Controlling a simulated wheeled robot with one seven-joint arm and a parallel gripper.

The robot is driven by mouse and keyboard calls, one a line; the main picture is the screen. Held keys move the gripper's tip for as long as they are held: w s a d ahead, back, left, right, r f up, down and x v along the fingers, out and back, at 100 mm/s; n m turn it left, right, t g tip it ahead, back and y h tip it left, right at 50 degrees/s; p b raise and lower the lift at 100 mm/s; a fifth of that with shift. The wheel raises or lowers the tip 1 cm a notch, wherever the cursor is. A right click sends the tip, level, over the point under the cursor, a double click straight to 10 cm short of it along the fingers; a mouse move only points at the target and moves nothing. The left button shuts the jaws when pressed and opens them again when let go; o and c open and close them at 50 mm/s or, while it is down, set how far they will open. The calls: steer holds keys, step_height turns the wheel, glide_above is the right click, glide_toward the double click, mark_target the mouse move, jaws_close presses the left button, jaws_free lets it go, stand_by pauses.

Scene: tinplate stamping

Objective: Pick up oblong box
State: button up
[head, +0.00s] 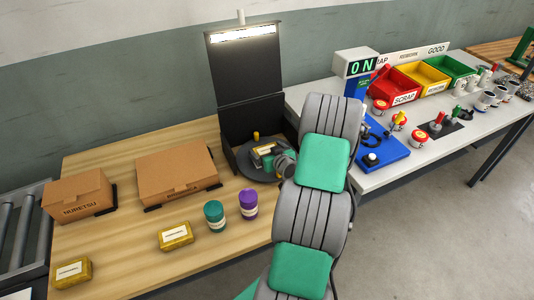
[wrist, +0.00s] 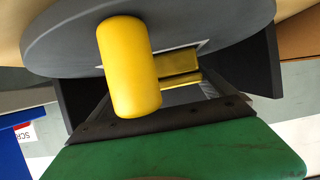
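On the dark turntable (head: 248,168) in the head view, a small box with a pale label and yellow edges (head: 265,149) lies beside an upright yellow cylinder (head: 256,136). I cannot tell for sure if it is the oblong box. My gripper (head: 284,164) is at the turntable's right side, mostly hidden by my arm. In the wrist view the yellow cylinder (wrist: 129,68) is large and close, in front of the grey disc (wrist: 62,38). A yellow block-like part (wrist: 178,62) shows behind it. A green surface with a dark edge (wrist: 190,152) fills the bottom. My fingertips are not clearly visible.
A dark lamp booth (head: 243,75) stands behind the turntable. Two yellow tins (head: 176,236) (head: 72,272), a teal can (head: 215,216), a purple can (head: 249,204) and two cartons (head: 178,173) (head: 80,196) stand on the wooden table. A white table (head: 380,181) with bins is at right.

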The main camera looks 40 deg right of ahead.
steer(key=c, duration=0.9)
steer(key=shift+c, duration=0.2)
steer(key=shift+r, duration=0.15)
